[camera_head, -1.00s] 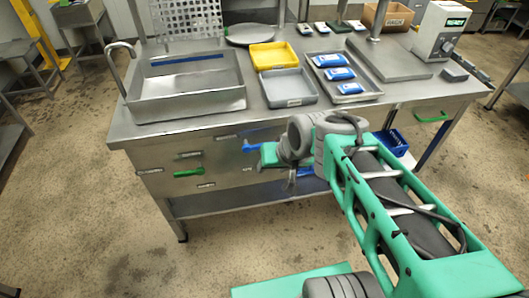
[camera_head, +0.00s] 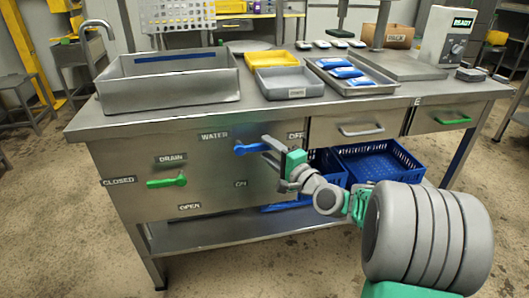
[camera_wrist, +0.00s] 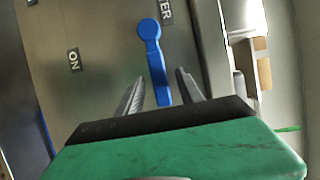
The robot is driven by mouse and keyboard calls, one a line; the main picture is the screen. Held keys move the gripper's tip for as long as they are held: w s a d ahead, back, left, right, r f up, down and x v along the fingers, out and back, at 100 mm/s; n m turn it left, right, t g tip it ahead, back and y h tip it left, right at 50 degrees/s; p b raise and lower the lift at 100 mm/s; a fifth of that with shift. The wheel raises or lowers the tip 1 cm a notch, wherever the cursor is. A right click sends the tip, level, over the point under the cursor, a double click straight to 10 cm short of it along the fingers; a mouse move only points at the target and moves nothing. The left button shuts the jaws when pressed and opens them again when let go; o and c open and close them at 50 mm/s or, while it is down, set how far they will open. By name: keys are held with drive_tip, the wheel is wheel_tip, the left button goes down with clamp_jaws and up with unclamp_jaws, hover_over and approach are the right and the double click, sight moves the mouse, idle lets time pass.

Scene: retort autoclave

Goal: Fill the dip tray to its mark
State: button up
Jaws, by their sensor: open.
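The dip tray (camera_head: 175,97) is the deep steel basin at the left of the bench, with a spout curving over its left end. A blue stripe (camera_head: 176,57) runs along its inner back wall. I cannot make out any water in it. The blue water lever (camera_head: 250,148) on the front panel points right, toward the OFF label. My gripper (camera_head: 268,150) is open at the lever's free end. In the wrist view the lever (camera_wrist: 155,60) reaches between the open fingers, which appear apart from it. The green drain lever (camera_head: 165,182) points left toward CLOSED.
The ON label (camera_head: 241,184) sits below the water lever. Drawers with a grey handle (camera_head: 361,131) and a green handle (camera_head: 453,121) are to the right. Blue crates (camera_head: 375,163) stand on the lower shelf. Yellow and grey trays and blue packs lie on the bench top.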

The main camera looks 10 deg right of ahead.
drive_tip(key=x, duration=0.2)
drive_tip(key=shift+w+a, duration=0.15)
drive_tip(key=shift+w, duration=0.1)
clamp_jaws()
idle(1.2)
